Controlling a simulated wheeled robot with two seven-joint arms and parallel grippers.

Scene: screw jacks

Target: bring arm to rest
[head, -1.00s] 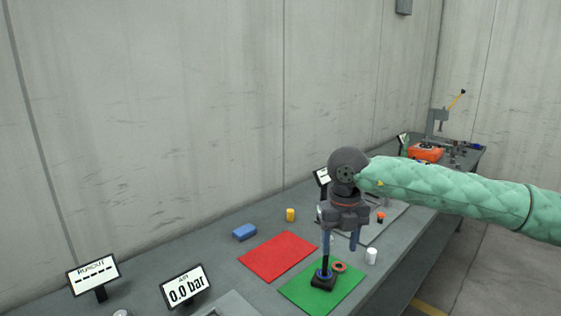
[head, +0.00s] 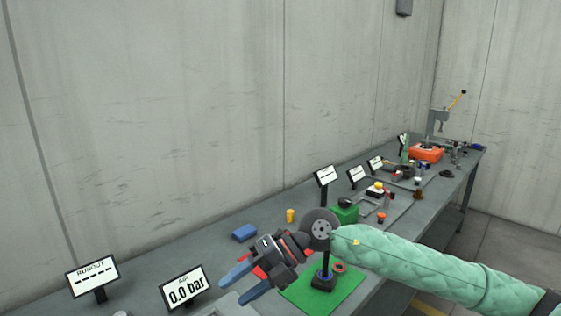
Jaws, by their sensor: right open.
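My right gripper (head: 243,283) shows in the head view at the end of my green-sleeved right arm. It is open and empty, tilted with its blue fingers pointing down and left. It is above the table's front part, in front of the red mat (head: 262,273), which it mostly hides. A dark screw jack (head: 325,273) stands upright on the green mat (head: 346,291), apart from the fingers. A red ring (head: 339,267) lies beside it. My left gripper is not in view.
A blue block (head: 244,232) and a yellow cylinder (head: 290,215) lie behind the gripper. Display signs (head: 182,288) stand at the front left. A wall runs behind.

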